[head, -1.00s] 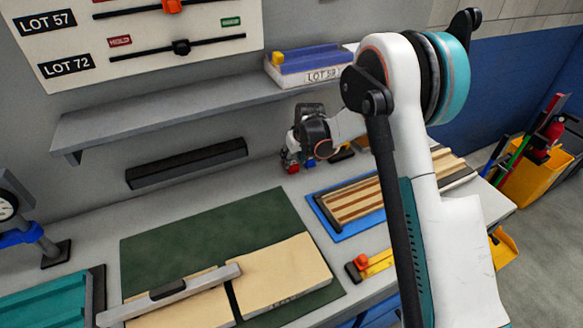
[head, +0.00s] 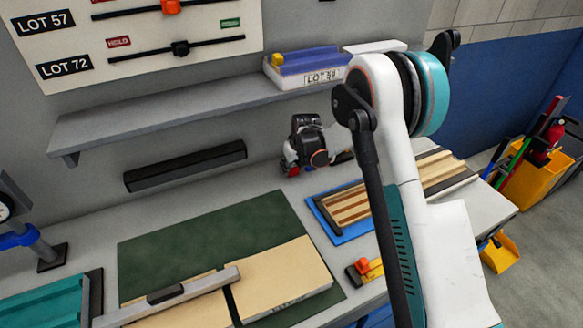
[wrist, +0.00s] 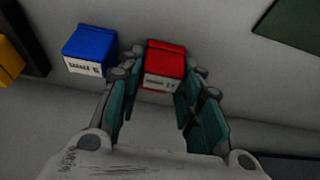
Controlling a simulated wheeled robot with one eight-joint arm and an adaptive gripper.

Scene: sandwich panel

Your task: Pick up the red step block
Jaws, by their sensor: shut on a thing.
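The red step block (wrist: 165,60) sits between my fingertips in the wrist view, with a pale front face carrying dark marks. My gripper (wrist: 160,74) is shut on it, with a finger at its left and right sides. In the head view, my gripper (head: 297,163) is at the back of the bench, below the shelf. A little of the red block (head: 291,169) shows there under the gripper; the rest is hidden. I cannot tell whether the block is clear of the bench.
A blue block (wrist: 90,50) stands close to the left of the red one in the wrist view. A yellow thing (wrist: 10,62) is at the left edge. The shelf (head: 160,117) is above. A green mat (head: 190,232) and a blue tray (head: 341,237) lie nearer.

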